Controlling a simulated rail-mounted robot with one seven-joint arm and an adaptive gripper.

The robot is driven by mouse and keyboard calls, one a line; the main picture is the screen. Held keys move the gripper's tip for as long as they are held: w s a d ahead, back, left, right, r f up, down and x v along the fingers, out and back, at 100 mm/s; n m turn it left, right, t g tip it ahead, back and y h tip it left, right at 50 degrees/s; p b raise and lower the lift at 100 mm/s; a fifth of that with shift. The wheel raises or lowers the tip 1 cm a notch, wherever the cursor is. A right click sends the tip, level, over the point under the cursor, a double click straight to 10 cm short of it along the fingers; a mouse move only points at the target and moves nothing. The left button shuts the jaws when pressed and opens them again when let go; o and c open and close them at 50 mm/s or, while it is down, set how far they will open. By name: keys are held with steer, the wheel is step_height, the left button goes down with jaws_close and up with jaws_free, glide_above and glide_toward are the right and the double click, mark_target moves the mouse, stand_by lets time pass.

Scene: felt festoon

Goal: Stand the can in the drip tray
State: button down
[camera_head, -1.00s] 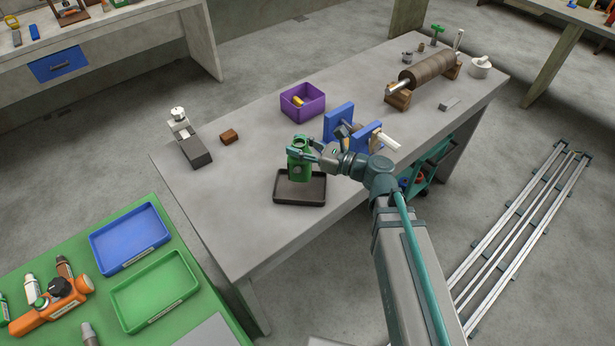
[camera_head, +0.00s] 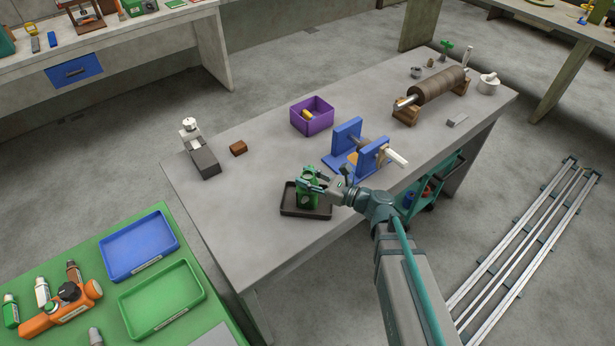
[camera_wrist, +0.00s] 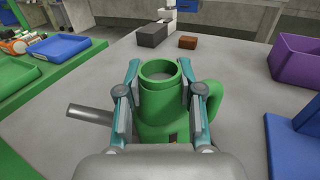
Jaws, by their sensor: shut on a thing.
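The can (camera_head: 309,198) is green and upright, with a round open top, a grey spout at left and a green handle at right in the wrist view (camera_wrist: 160,110). My gripper (camera_head: 312,182) is shut on its upper body, with one finger on each side in the wrist view (camera_wrist: 159,70). The drip tray (camera_head: 291,210) is dark and shallow, near the front edge of the grey bench. The can's lower end appears inside the tray's outline. I cannot tell whether its base touches the tray floor. The tray does not show clearly in the wrist view.
A blue stand with a roller (camera_head: 347,135) is close to the right of the can. A purple bin (camera_head: 312,120) stands behind. A brown block (camera_head: 238,148) and a grey device (camera_head: 203,158) sit at the left. The bench (camera_head: 250,215) left of the tray is clear.

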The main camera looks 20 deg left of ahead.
steer(key=shift+f, duration=0.2)
steer(key=c, duration=0.7)
jaws_free()
steer(key=shift+c, duration=0.2)
steer(key=shift+d+r, duration=0.1)
steer(key=shift+r, duration=0.15)
steer(key=b+v, duration=0.3)
steer(key=v, duration=0.9)
steer(key=shift+b, duration=0.35)
